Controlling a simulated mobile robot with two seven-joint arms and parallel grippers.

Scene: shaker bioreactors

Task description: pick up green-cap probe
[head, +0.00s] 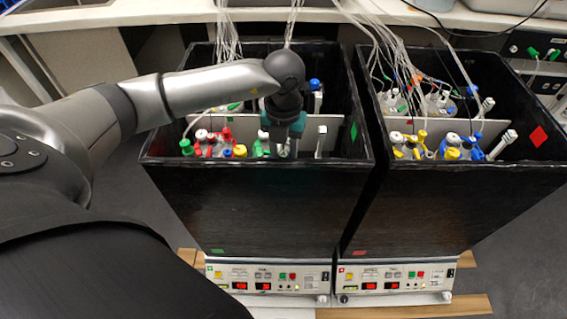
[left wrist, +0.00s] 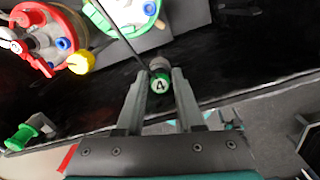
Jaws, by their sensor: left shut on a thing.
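The green-cap probe (left wrist: 160,85), its round cap end marked 4, sits between the fingers of my left gripper (left wrist: 160,77) in the left wrist view. The fingers are shut on it. In the head view my left gripper (head: 283,147) reaches down into the front part of the left black box (head: 260,200). The gripper hides the probe there, and I cannot tell how far the probe is raised. My right gripper is not in view.
In the wrist view a green-ringed vessel (left wrist: 125,12) is close beyond the probe, with a red-ringed vessel (left wrist: 32,52) to its left. A second black box (head: 450,210) stands to the right. White tubes (head: 227,35) hang behind.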

